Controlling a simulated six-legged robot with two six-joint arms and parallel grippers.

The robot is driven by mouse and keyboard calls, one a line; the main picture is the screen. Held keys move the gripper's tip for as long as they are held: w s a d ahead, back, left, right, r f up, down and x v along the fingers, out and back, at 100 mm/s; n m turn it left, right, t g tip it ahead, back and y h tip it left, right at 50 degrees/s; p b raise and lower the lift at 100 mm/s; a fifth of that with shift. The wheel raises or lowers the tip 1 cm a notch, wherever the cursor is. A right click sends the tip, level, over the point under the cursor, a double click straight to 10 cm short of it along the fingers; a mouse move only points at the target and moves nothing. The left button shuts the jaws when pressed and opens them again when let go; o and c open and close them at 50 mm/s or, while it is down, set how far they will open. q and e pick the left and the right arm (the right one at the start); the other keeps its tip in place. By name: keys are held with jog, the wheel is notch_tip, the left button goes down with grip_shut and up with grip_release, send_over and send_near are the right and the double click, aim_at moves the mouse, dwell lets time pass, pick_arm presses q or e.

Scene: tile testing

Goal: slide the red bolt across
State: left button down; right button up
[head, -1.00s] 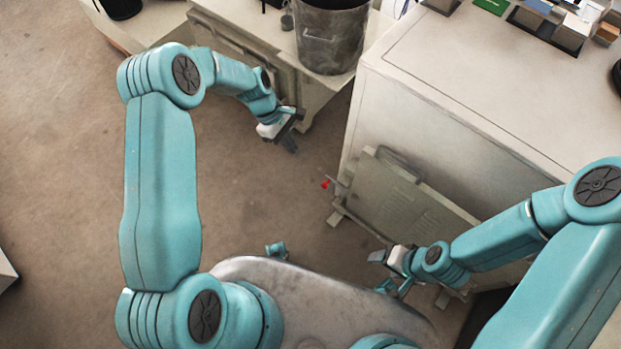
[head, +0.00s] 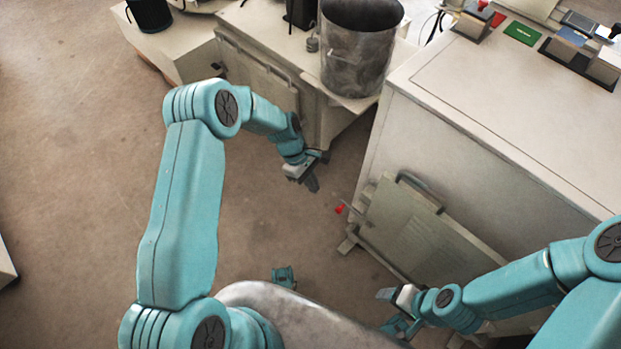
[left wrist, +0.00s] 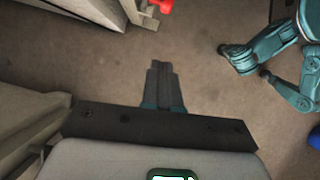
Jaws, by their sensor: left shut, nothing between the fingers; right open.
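The red bolt (head: 340,209) shows as a small red end at the left edge of a grey-green panel (head: 415,228) on the side of the white cabinet. In the left wrist view the red bolt (left wrist: 158,5) is at the top edge, partly cut off. My left gripper (head: 313,185) is shut and empty, a little to the left of the bolt and apart from it; its closed fingers (left wrist: 162,85) point toward the bolt's side in the wrist view. My right gripper (head: 385,294) is open, low in front of the panel, apart from the bolt.
The white cabinet (head: 480,110) stands at the right with small boxes on top. A metal bucket (head: 358,50) stands on a second bench at the back. Bare brown floor (head: 80,150) lies to the left. One of my legs shows in the wrist view.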

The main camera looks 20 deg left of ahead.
aim_at(341, 212)
pick_arm(q)
jog(key=s+d+f+b, duration=0.1)
jog(key=d+f, duration=0.2)
jog(key=d, duration=0.2)
jog(key=shift+d+f+b, duration=0.2)
jog(key=shift+d+b, duration=0.15)
jog(key=shift+s, duration=0.1)
jog(key=d, duration=0.2)
jog(key=s+d+p, duration=0.1)
jog(key=shift+s+d+r, duration=0.1)
jog(key=shift+s+d, duration=0.1)
jog(key=shift+d, duration=0.2)
jog(key=shift+s+d, duration=0.2)
jog(key=shift+d, duration=0.2)
